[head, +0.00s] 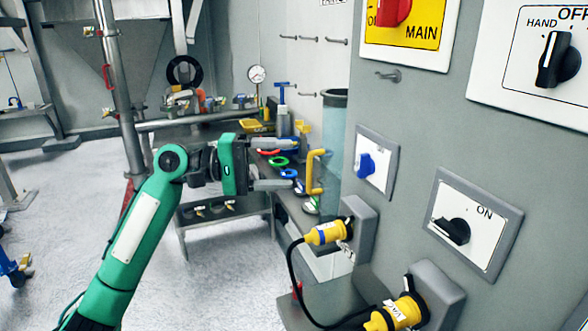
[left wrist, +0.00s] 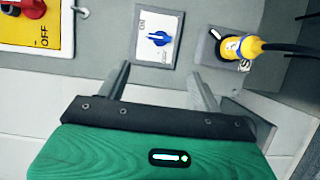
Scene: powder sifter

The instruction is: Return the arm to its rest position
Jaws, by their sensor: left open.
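My left arm, green and grey, comes in from the lower left in the head view. Its gripper (head: 292,165) points right, toward the grey panel wall, with the two fingers spread apart and nothing between them. In the left wrist view the same gripper (left wrist: 161,80) is open and empty, below a white plate with a blue rotary switch (left wrist: 159,38). In the head view the blue switch (head: 364,166) is on the wall, right of the fingertips and apart from them. My right gripper is in neither view.
A black ON switch (head: 451,231) and yellow plugs (head: 328,232) with a black cable are on the wall at the right. A yellow handle (head: 316,173) stands just beyond the fingertips. A bench with tools and valves lies behind the gripper. The floor (head: 60,190) at left is largely clear.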

